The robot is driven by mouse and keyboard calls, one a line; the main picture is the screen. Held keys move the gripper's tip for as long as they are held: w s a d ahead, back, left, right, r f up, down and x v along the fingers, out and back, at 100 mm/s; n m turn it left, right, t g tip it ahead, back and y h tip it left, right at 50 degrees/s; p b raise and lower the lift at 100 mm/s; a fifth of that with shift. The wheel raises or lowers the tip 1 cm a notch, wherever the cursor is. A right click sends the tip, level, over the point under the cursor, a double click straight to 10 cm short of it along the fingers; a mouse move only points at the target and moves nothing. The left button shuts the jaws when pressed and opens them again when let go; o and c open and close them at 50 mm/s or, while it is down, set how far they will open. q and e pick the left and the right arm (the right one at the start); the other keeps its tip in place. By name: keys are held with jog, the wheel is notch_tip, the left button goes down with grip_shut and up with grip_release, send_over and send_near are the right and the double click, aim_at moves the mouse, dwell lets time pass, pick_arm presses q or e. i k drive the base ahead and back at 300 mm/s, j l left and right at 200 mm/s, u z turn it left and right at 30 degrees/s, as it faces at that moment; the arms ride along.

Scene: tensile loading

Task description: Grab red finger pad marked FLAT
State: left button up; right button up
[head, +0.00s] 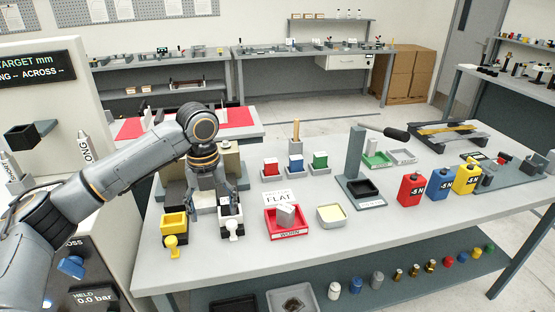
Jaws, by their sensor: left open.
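A small red block (270,166), likely the red finger pad, sits in a light holder on the bench at the left of a row with a blue block (295,164) and a green block (320,161). Any marking on it is too small to read. A white card reading FLAT (279,198) stands in front of that row. My left gripper (229,207) points down, left of the card and nearer than the red block. It is open, apart from the red block, and its fingertips are hard to make out against dark parts behind. My right gripper is out of view.
A red tray marked WORN (288,235) holds a grey block (286,213). A cream dish (331,217), a grey post on a base (356,153) and red (410,190), blue and yellow weights stand to the right. A yellow holder (174,226) stands at the left. The front right bench top is clear.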

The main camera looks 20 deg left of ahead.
aim_at(271, 165)
jog(key=i, duration=1.4)
